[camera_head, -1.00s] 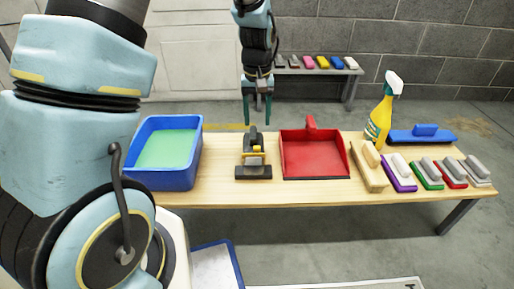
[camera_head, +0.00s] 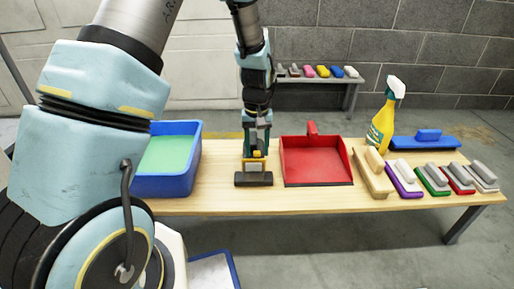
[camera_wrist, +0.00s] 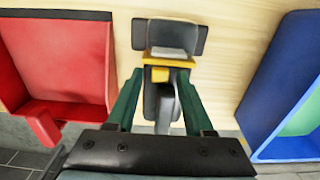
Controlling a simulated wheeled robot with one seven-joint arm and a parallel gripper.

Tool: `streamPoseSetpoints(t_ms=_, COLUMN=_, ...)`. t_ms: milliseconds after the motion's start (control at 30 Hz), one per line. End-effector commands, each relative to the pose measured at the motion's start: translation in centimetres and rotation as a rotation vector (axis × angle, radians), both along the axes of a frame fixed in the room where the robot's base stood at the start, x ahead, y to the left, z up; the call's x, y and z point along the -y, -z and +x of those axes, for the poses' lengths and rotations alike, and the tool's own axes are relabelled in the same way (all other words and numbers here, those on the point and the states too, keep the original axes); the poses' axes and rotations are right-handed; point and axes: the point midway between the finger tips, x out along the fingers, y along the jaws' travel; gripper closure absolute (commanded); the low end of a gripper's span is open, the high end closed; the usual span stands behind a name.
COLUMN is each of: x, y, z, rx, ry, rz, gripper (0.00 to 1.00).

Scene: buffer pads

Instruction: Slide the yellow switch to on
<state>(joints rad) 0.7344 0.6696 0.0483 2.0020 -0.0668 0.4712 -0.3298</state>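A dark grey and black tool with a yellow band (camera_head: 254,179) stands on the wooden table, left of the red dustpan. Its small yellow switch (camera_wrist: 160,75) shows in the wrist view between my fingertips, beside the yellow band. My gripper (camera_wrist: 160,80) has its two green fingers apart, one on each side of the tool's dark handle (camera_wrist: 163,105). Gaps show between the fingers and the handle. In the head view my gripper (camera_head: 257,150) comes down from above and hides most of the tool's rear part. Whether the fingertips touch the switch I cannot tell.
A blue bin (camera_head: 170,187) with a green inside stands to the left. A red dustpan (camera_head: 317,162) lies close on the right. Farther right are a yellow spray bottle (camera_head: 382,128), a blue brush (camera_head: 425,140) and several smaller brushes. A bench (camera_head: 312,84) stands behind.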

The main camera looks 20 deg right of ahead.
Motion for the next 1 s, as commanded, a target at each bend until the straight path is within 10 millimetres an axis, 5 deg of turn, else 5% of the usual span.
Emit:
streamPoseSetpoints(t_ms=433, x=-0.01, y=-0.01, z=0.00, rx=0.000, ry=0.000, rz=0.000, gripper=1.00)
streamPoseSetpoints(t_ms=1000, x=-0.01, y=-0.02, z=0.01, rx=0.000, ry=0.000, rz=0.000, gripper=1.00)
